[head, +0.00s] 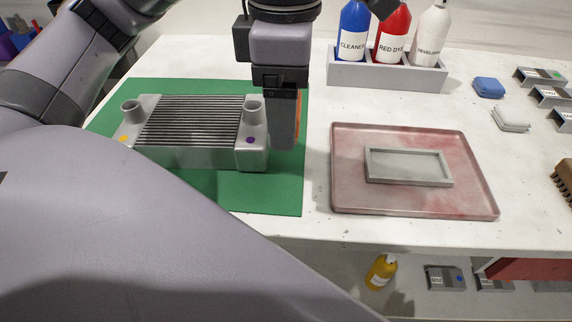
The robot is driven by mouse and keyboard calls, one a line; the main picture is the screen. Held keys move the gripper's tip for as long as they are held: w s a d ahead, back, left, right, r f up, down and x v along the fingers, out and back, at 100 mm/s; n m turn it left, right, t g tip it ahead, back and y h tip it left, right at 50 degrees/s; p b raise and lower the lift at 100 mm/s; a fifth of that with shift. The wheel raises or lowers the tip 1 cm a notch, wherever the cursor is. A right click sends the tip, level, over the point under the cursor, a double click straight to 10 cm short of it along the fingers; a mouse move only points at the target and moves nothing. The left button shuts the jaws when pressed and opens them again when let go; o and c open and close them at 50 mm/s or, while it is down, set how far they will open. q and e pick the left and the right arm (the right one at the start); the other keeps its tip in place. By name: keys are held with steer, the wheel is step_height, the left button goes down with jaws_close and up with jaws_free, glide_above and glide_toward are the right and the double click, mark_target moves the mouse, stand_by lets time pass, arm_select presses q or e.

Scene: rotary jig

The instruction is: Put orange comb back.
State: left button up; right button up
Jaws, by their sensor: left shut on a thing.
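My left gripper (283,128) points down at the right end of the grey finned radiator (190,122). It is shut on the orange comb (298,122), of which only a narrow orange strip shows beside the fingers. The rest of the comb is hidden by the gripper. The radiator lies on a green mat (275,190) and has a round port at each end, with a yellow dot on the left and a purple dot on the right. I cannot tell whether the comb touches the radiator. My right gripper is not in view.
Labelled grey holders (541,76) line the right edge, near a blue pad (488,87), a white pad (511,118) and a brown brush (564,180). A bottle rack (385,76) stands behind a stained tray (350,192). More holders (445,278) and a yellow bottle (381,272) sit below.

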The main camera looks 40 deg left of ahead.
mark_target(285, 182)
arm_select(q)
step_height(285, 182, down, 10)
steer(key=shift+f+b, duration=0.15)
steer(key=shift+b, duration=0.45)
steer(key=shift+f, duration=0.2)
steer(key=o, duration=1)
steer(key=shift+r, duration=0.5)
step_height(285, 182, up, 12)
steer(key=shift+f+p, duration=0.25)
steer(key=shift+p, duration=0.8)
